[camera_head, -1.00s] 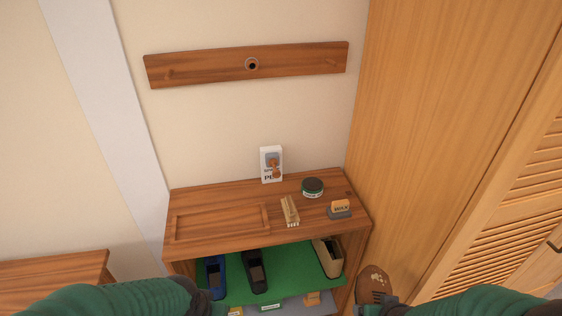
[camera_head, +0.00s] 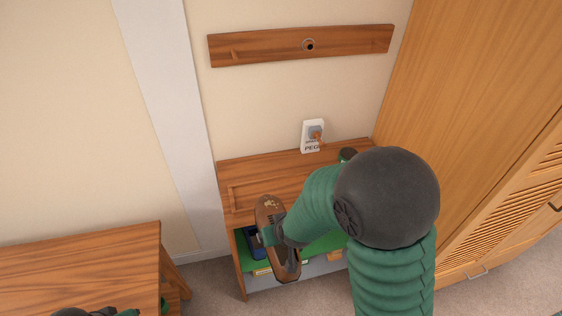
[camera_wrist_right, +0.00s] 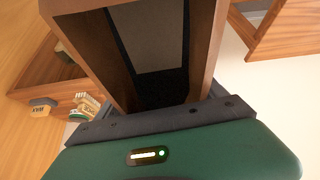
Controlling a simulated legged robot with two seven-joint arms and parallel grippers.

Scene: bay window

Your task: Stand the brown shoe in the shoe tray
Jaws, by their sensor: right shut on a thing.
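The brown shoe (camera_head: 268,208) is held in my right gripper (camera_head: 271,236), which is shut on it. The shoe hangs tilted in front of the cabinet's front edge, above and before the lower shelf. In the right wrist view the shoe (camera_wrist_right: 207,50) fills the middle, its dark inside showing.
A blue shoe (camera_head: 254,243) stands on the green lower shelf. A white box (camera_head: 312,136) and a dark tin (camera_head: 347,154) are at the cabinet's back. The wrist view shows a wax block (camera_wrist_right: 42,107) and a brush (camera_wrist_right: 86,106). A wooden bench (camera_head: 85,265) is at left.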

